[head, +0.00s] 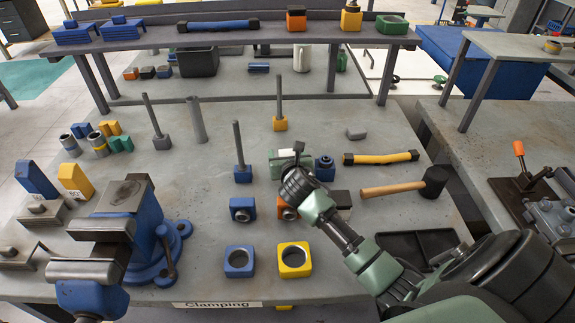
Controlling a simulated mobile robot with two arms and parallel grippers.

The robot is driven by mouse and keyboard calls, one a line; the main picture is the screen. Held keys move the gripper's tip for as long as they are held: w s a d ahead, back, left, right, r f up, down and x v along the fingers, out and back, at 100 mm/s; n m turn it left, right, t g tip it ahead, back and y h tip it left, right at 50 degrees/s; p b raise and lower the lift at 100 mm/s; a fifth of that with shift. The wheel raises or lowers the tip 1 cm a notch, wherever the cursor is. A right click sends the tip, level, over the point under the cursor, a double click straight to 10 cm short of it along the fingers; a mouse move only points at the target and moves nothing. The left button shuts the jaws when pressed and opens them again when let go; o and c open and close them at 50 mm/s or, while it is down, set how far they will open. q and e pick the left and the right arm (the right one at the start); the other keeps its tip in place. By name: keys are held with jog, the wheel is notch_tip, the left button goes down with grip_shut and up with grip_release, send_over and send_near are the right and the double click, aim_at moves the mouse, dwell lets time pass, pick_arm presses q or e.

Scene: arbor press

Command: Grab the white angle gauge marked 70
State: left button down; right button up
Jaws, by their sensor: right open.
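I cannot make out a white angle gauge marked 70 in the head view. Two angle gauges stand at the left of the bench: a blue one (36,178) and a yellow-orange one (75,181) with a white label too small to read surely. My right gripper (297,165) is open over the middle of the bench, seen from behind along my arm. It is in front of a green block (279,160) with a whitish patch on it, partly hidden. I cannot tell whether they touch. My left gripper is not in view.
A blue vise (145,225) stands at the front left. Upright rods on blocks, blue, orange and yellow blocks, a yellow-handled tool (381,158) and a mallet (405,187) lie around. A raised shelf (240,38) crosses the back. The bench between rods and left gauges is partly clear.

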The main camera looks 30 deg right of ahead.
grip_shut()
jog(key=shift+r, duration=0.15)
